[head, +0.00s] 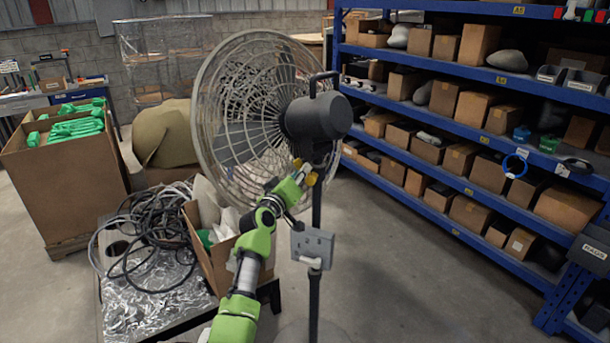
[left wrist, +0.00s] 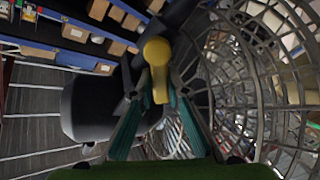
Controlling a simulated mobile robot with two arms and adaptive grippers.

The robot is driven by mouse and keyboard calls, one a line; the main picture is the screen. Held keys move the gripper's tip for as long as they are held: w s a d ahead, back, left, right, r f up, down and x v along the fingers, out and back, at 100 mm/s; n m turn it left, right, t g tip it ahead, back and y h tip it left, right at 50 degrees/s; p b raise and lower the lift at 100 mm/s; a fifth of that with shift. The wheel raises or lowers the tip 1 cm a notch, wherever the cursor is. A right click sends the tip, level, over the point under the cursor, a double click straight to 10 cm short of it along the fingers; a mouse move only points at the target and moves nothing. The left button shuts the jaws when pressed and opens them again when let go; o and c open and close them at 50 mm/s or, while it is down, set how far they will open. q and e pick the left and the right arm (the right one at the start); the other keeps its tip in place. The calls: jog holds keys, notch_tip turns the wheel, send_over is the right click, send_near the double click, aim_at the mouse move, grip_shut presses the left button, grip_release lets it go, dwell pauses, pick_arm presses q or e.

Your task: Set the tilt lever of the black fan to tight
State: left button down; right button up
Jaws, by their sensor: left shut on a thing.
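The black fan (head: 318,116) stands on a dark pole, its round wire cage facing away to the left. Its yellow tilt lever (head: 311,179) is at the joint under the motor housing, partly hidden by my left gripper (head: 300,178). In the left wrist view, the yellow lever (left wrist: 157,58) has a rounded knob and a narrower stem. The two fingers of my left gripper (left wrist: 156,92) are on either side of the stem and shut on it. The fan's dark motor housing (left wrist: 95,108) is to the left there, with the cage on the right. My right gripper is not in view.
A grey control box (head: 313,245) sits on the pole below the gripper. A silver-topped table (head: 150,305) with black cables (head: 150,235) and an open carton (head: 212,262) is at left. Blue shelving (head: 455,187) stands at right, with bare floor between.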

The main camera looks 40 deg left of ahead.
pick_arm(q)
jog(key=shift+s+a+f+n, duration=0.1)
jog(key=shift+a+f+n, duration=0.3)
jog(key=shift+n, duration=1.25)
jog(key=shift+a+f+n, duration=0.1)
jog(key=shift+f+n, duration=0.45)
jog(key=shift+n, duration=1.05)
jog(key=shift+s+a+f+n, duration=0.15)
jog(key=shift+f+n, duration=0.35)
jog(key=shift+n, duration=1.15)
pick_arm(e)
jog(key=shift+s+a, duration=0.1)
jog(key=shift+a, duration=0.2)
pick_arm(q)
jog(key=shift+w, duration=0.1)
jog(key=c, duration=2)
grip_release()
jog(key=shift+f, duration=0.1)
jog(key=shift+o, duration=0.2)
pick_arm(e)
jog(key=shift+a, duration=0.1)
pick_arm(q)
jog(key=v, duration=1.2)
jog(key=shift+a, duration=0.1)
